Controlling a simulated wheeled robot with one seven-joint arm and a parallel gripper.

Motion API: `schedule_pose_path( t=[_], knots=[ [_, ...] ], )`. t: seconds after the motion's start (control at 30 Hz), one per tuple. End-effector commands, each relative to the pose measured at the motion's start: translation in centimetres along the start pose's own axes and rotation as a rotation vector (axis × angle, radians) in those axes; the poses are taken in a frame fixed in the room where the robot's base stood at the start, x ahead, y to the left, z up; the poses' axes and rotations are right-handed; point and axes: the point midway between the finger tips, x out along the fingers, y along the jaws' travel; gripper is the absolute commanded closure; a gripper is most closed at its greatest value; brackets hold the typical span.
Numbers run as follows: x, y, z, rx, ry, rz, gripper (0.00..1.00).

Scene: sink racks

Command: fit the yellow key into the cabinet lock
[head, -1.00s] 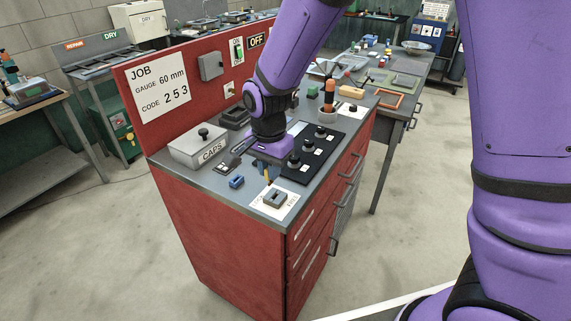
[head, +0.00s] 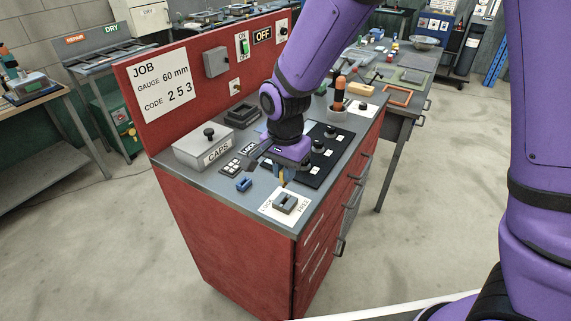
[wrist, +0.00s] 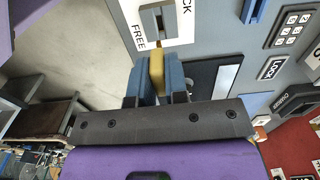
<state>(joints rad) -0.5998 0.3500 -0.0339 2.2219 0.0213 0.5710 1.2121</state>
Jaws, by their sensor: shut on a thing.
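My gripper (head: 284,177) is shut on the yellow key (wrist: 156,70), which shows between its blue fingers in the wrist view. The key (head: 284,183) points down in the head view, just above and behind the lock. The lock is a small grey block with a dark slot (head: 286,203) on a white card marked LOCK and FREE, near the counter's front corner. In the wrist view the lock (wrist: 158,21) lies just beyond the fingertips. The key looks apart from it; the exact gap is hard to tell.
A blue block (head: 243,184) lies left of the card. A keypad (head: 231,168) and a grey CAPS box (head: 203,150) stand behind it. A black panel with knobs (head: 318,146) lies right of my gripper. The counter's front edge is close to the card.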

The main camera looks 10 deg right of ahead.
Motion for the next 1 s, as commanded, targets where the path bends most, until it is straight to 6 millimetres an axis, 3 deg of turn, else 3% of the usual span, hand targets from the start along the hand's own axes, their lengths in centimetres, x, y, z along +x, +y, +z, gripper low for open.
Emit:
schedule_pose_path(
  t=[0.4, 1.0],
  knots=[
    [3.2, 0.0, 0.0, 0.0, 0.0, 0.0, 1.0],
    [3.9, 0.0, 0.0, 0.0, 0.0, -0.001, 1.0]
  ],
)
